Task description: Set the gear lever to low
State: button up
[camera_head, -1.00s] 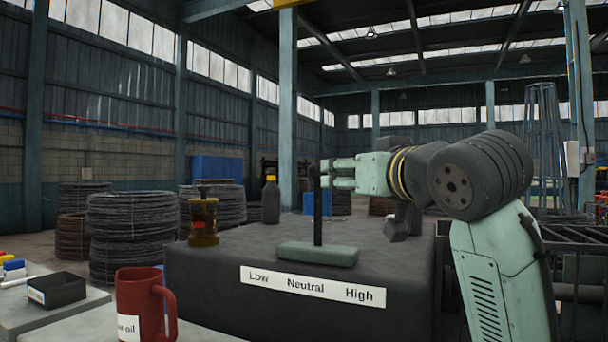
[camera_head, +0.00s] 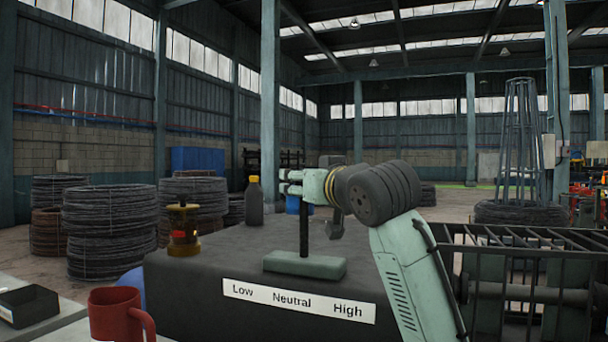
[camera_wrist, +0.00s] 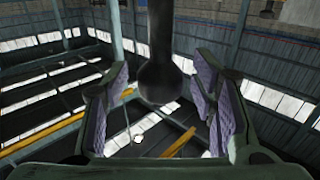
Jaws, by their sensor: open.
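The gear lever (camera_head: 304,225) is a dark rod standing about upright from a grey-green base (camera_head: 304,265) on the dark housing. A white label (camera_head: 299,301) on the housing front reads Low, Neutral, High from left to right. The lever stands above the Neutral part. My gripper (camera_head: 290,182) is at the lever's top, coming from the right, and its fingers cover the top end. In the wrist view the lever's knob (camera_wrist: 158,82) hangs into the space between the two open fingers, with a visible gap on both sides.
A red mug (camera_head: 116,315) and a black tray (camera_head: 28,306) are at the lower left. A dark metal railing (camera_head: 545,240) is at the right.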

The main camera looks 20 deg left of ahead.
jog(key=shift+w+a+f, duration=0.1)
jog(key=shift+w+a, duration=0.1)
jog(key=shift+w, duration=0.05)
jog(key=shift+c, duration=0.4)
grip_shut()
dwell(0.4)
